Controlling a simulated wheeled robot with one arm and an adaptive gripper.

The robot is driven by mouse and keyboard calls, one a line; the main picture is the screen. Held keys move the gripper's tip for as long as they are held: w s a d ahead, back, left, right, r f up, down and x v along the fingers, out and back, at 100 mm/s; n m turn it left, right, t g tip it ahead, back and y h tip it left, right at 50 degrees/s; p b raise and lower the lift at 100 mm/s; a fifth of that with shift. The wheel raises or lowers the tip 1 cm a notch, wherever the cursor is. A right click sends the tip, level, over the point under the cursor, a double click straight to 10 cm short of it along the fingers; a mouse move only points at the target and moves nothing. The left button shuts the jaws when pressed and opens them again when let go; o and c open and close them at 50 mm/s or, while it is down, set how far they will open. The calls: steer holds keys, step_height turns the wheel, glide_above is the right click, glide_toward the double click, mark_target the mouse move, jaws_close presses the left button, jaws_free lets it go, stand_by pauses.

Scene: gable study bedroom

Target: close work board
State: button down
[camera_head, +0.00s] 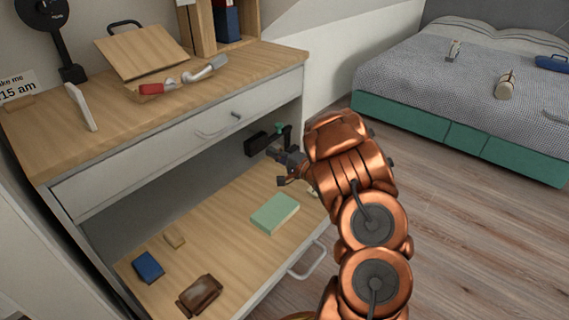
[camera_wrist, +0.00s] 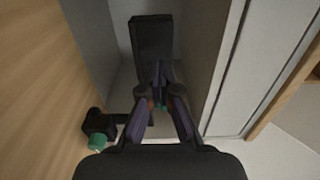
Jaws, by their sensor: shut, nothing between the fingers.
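The work board (camera_head: 225,225) is a pale wooden surface under the desk drawer, drawn out, with a white front and a bar handle (camera_head: 308,260) on its right side. Wood also fills the left of the wrist view (camera_wrist: 35,100). My gripper (camera_head: 276,158) hangs over the far right end of the board, apart from the handle. In the wrist view its fingers (camera_wrist: 161,98) are closed together with nothing between them, pointing toward a dark box (camera_wrist: 152,38). My arm hides part of the board's right edge.
A green-topped black item (camera_wrist: 98,130) stands near my fingers. Open floor (camera_head: 450,220) lies to the right.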

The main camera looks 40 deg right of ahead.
mark_target(257, 144)
steer(key=shift+b+x, duration=0.9)
steer(key=shift+x, duration=1.35)
steer(key=shift+w+a+r, duration=0.1)
